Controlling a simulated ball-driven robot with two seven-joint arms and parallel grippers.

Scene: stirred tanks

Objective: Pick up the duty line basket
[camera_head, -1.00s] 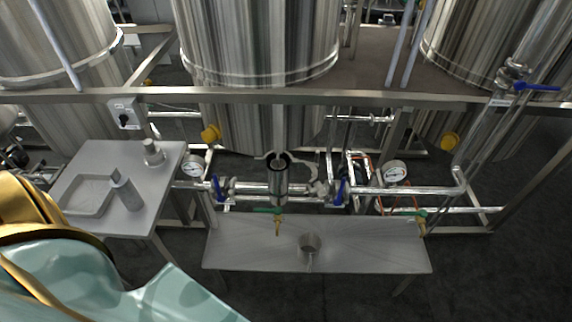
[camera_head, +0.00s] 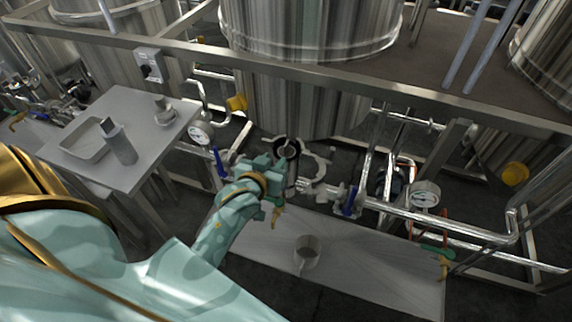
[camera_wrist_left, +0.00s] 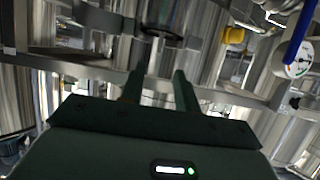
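The open-topped upright strainer housing (camera_head: 291,176) stands on the pipe line in the head view, with a dark round mouth. I cannot make out a basket inside it. My left gripper (camera_head: 268,163) is just left of this housing, close to its mouth. In the left wrist view the two fingers (camera_wrist_left: 159,82) are apart with nothing between them, and a dark round opening (camera_wrist_left: 161,31) lies beyond their tips. A grey cylinder (camera_head: 119,142), perhaps a basket, stands on the left side table. My right gripper is not in view.
The side table (camera_head: 152,171) also holds a shallow tray (camera_head: 70,153) and a small capped piece (camera_head: 164,112). A low bench (camera_head: 365,262) below the pipes carries a small cup (camera_head: 307,247). Blue-handled valves, gauges (camera_head: 425,194) and a frame rail (camera_head: 330,77) crowd the housing.

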